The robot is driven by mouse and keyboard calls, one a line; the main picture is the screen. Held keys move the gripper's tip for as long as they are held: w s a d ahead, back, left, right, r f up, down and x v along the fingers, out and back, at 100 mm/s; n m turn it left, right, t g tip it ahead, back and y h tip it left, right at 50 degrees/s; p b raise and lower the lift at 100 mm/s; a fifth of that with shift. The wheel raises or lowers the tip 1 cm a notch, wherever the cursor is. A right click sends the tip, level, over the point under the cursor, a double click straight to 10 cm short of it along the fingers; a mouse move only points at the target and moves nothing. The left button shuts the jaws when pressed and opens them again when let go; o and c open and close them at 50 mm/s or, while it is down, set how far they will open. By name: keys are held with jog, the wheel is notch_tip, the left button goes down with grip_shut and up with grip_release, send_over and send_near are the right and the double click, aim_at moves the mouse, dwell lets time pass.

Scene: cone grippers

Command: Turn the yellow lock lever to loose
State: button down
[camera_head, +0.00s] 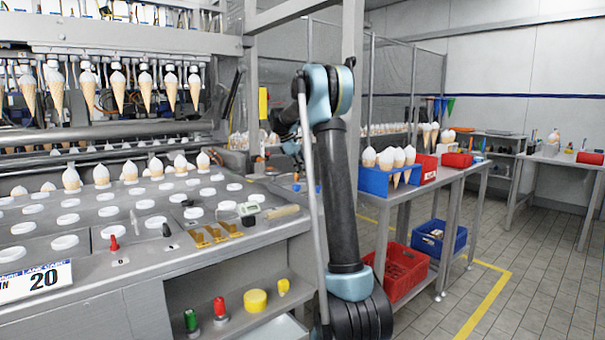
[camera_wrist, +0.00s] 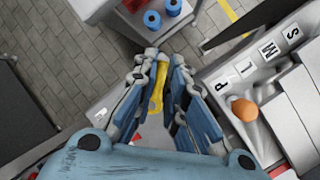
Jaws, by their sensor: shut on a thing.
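The yellow lock lever (camera_wrist: 157,88) shows in the wrist view as a narrow yellow strip between the two fingers of my gripper (camera_wrist: 159,66). The blue-and-grey fingers close in on it from both sides, and the gripper is shut on it. Part of the lever is hidden by the fingers, and its loose or locked marking cannot be read. In the head view my arm stands in the middle, and I cannot make out the fingers or the held lever there.
In the wrist view, lettered plates (camera_wrist: 267,50) and an orange ball (camera_wrist: 244,110) are at the right, blue cylinders (camera_wrist: 153,19) at the top. In the head view, the cone machine's worktop (camera_head: 150,255) is left, a table with a blue bin (camera_head: 374,182) right. Floor is clear farther right.

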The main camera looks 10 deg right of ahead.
jog(key=m, duration=0.1)
jog(key=m+g, duration=0.1)
jog(key=m, duration=0.1)
jog(key=shift+s+a+m, duration=0.25)
jog(key=shift+a+m, duration=0.1)
jog(key=shift+m, duration=0.05)
jog(key=shift+s+a+m+g+y, duration=0.15)
jog(key=shift+m+g, duration=0.3)
jog(key=shift+m, duration=0.35)
jog(key=shift+s+a+m+g+y, duration=0.15)
jog(key=shift+m+g, duration=0.3)
jog(key=shift+m, duration=0.35)
jog(key=c, duration=1.9)
grip_release()
jog(key=v, duration=1.2)
jog(key=shift+w+f, duration=0.1)
jog(key=shift+w, duration=0.1)
